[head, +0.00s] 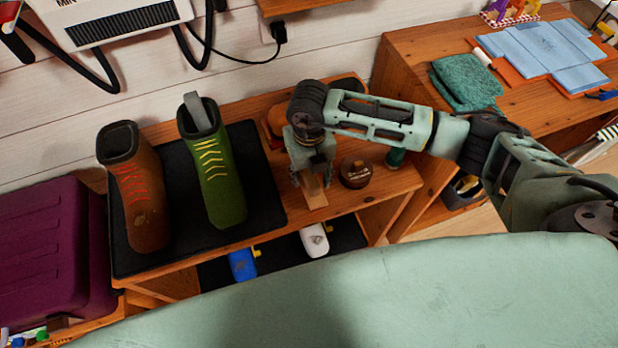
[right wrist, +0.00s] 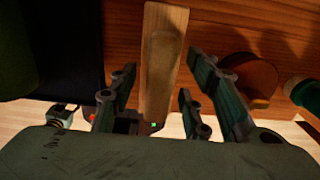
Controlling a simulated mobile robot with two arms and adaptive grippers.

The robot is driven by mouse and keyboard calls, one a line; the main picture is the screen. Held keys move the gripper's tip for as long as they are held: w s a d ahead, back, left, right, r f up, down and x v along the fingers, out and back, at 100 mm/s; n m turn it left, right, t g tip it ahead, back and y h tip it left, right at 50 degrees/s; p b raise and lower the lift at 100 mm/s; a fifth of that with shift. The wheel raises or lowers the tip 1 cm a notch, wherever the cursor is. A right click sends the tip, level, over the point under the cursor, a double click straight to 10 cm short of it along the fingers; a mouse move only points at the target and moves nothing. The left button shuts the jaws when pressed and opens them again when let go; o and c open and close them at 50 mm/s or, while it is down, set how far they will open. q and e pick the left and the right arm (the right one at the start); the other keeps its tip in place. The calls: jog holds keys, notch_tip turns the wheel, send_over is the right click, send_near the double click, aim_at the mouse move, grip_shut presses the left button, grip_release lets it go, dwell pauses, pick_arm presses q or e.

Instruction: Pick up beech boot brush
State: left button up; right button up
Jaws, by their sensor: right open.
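The beech boot brush (head: 315,193) lies on the wooden bench top, partly hidden under my right gripper (head: 311,178). In the right wrist view its pale wooden handle (right wrist: 161,55) runs up the middle of the picture. The fingers of my right gripper (right wrist: 160,88) are spread, one on each side of the handle, with visible gaps between them and the wood. The near end of the brush is hidden behind the gripper body. My left gripper is not in view.
A brown round tin (head: 355,173) and a green bottle (head: 395,157) stand right of the brush. Left, a brown boot (head: 140,195) and a green boot (head: 215,180) stand on a black mat (head: 267,190). A blue item (head: 242,265) and a white item (head: 314,240) lie on the lower shelf.

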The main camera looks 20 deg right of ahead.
grip_shut()
dwell(0.4)
jog(key=shift+r, duration=0.15)
jog(key=shift+r, duration=0.25)
jog(key=r, duration=0.3)
jog(key=shift+s+d+r+b, duration=0.1)
jog(key=shift+d+r+b, duration=0.2)
jog(key=shift+r+b, duration=0.05)
jog(key=s+d+r+b, duration=0.1)
jog(key=s+d+r, duration=0.5)
jog(key=s+d, duration=0.1)
jog(key=shift+d+r, duration=0.3)
jog(key=shift+d, duration=0.5)
